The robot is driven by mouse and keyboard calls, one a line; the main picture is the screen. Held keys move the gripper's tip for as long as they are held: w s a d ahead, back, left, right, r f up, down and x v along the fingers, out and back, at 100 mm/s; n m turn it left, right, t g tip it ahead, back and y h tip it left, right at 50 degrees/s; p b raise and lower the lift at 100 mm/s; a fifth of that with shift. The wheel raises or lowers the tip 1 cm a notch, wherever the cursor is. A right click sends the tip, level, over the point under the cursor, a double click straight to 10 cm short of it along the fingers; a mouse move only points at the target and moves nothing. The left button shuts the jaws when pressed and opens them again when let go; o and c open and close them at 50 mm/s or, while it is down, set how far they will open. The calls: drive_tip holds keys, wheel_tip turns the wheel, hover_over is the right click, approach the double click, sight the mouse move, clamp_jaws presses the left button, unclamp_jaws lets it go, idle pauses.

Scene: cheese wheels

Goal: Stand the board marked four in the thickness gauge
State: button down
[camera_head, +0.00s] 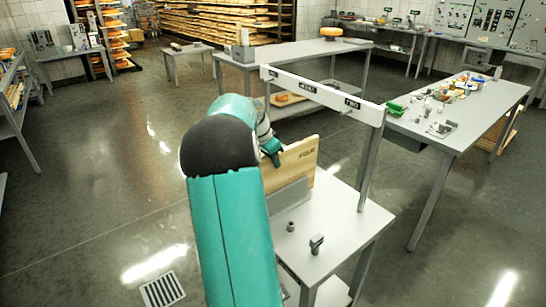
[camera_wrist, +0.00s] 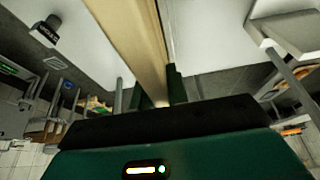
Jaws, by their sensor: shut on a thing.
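The pale wooden board marked FOUR (camera_head: 303,160) stands upright on edge at the small white table. My gripper (camera_head: 271,150) is shut on its upper left part, and my teal arm covers the board's left end. In the wrist view the board (camera_wrist: 135,38) runs edge-on between the fingers of my gripper (camera_wrist: 150,92). A grey upright plate (camera_head: 288,197) stands along the near face of the board and hides its lower part. It looks like part of the thickness gauge, but I cannot tell whether the board's bottom edge is seated in it.
A white labelled rail (camera_head: 322,93) on posts spans above the back of the small table (camera_head: 335,222). A small grey knob (camera_head: 291,226) and a dark-topped grey piece (camera_head: 316,244) stand in front.

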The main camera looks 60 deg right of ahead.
drive_tip(key=c, duration=1.3)
unclamp_jaws()
drive_tip(key=v, duration=1.4)
drive_tip(key=shift+f, duration=0.1)
